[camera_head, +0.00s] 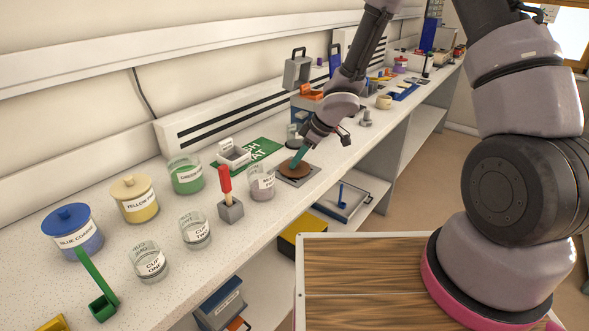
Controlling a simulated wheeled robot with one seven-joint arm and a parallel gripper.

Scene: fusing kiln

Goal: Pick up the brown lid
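The brown lid (294,171) is a round brown disc lying on a dark grey square plate (312,179) on the long white bench. My gripper (297,160) points down at the lid from above and to the right. Its teal fingertips are at the top of the lid and hide part of it. I cannot tell whether they touch or grip it, or how wide apart they are.
Close left of the lid stand a clear jar (261,184) and a red-handled tool in a grey block (231,207). A green mat (262,148) with a white box (233,156) lies behind. Lidded blue (75,236) and yellow (134,205) jars stand further left.

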